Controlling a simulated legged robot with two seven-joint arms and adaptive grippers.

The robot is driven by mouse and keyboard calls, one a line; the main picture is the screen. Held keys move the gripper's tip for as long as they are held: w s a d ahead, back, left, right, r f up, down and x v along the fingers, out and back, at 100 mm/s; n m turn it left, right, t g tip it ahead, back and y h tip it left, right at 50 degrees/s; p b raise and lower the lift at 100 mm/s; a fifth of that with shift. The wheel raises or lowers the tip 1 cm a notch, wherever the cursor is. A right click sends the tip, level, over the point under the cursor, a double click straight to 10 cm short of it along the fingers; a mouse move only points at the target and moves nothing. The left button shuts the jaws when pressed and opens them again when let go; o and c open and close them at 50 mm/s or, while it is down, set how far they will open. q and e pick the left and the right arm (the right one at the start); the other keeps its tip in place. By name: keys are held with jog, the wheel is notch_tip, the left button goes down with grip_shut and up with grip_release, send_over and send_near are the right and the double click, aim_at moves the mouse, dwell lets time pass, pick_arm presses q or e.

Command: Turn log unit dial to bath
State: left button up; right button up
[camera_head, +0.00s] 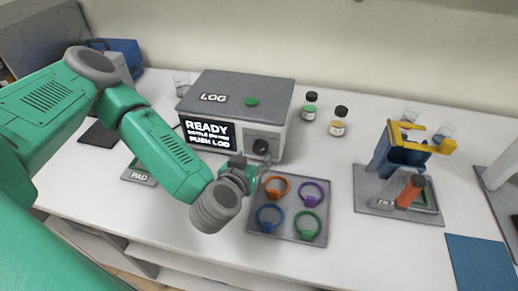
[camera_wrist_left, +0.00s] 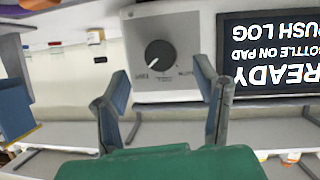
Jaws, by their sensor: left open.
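The log unit (camera_head: 236,92) is a grey-topped box on the bench, with a lit screen (camera_head: 209,134) reading "READY" and "PUSH LOG". Its black round dial (camera_head: 261,146) is on the front face, right of the screen. In the left wrist view, which is upside down, the dial (camera_wrist_left: 160,54) shows a white pointer line towards the lower left, near small labels too blurred to read surely. My left gripper (camera_head: 252,164) is in front of the dial. Its open fingers (camera_wrist_left: 162,72) stand either side of the dial in the picture, apart from it, with nothing between them. My right gripper is not seen.
A grey tray with orange, purple, blue and green rings (camera_head: 278,187) lies just below the dial. A green button (camera_head: 252,101) is on the unit's top. Two small bottles (camera_head: 338,121) stand to its right. A blue and yellow stand (camera_head: 402,150) is farther right. The pad (camera_head: 139,176) is left.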

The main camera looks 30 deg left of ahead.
aim_at(259, 151)
pick_arm(q)
jog(key=x, duration=0.5)
jog(key=shift+w+a+f, duration=0.1)
jog(key=shift+w+a, duration=0.05)
jog(key=c, duration=1.2)
